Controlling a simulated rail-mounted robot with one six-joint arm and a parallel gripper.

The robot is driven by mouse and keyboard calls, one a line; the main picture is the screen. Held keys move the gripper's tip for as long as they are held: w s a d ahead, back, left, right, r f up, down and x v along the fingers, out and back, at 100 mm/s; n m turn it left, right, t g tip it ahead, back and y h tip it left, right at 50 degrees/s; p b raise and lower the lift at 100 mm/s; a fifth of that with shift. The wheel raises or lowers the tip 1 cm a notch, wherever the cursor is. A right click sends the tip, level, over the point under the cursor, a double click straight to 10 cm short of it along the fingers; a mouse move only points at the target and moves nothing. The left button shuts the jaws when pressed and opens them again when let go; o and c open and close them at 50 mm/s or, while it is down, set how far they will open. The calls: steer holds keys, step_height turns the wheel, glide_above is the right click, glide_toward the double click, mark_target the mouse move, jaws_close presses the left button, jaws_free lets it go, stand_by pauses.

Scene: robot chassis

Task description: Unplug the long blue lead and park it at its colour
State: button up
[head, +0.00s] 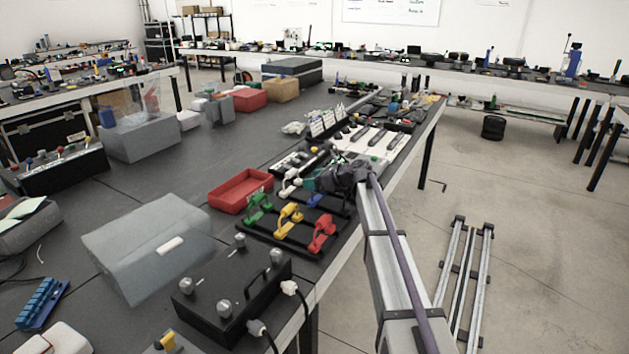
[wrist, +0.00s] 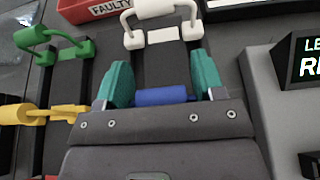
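My gripper (head: 312,184) has teal fingers and reaches over the black rack at the table's right side. In the wrist view its fingers (wrist: 161,80) are spread apart. A blue cylindrical part (wrist: 160,96) shows low between them, partly hidden by the gripper body; whether the fingers touch it is unclear. In the head view a blue part (head: 320,201) lies just below the gripper. I cannot tell its length or whether it is plugged in. A white looped lead (wrist: 158,18) stands beyond the fingertips.
Green (head: 259,206), yellow (head: 289,217) and red (head: 322,232) looped leads stand on the rack. A red tray (head: 240,190) marked FAULTY lies behind them. A black box with knobs (head: 232,290) stands in front. A lit sign (wrist: 303,60) is right of my gripper.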

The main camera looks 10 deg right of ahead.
steer(key=shift+o, duration=1)
step_height(320, 180, up, 10)
steer(key=p, duration=1)
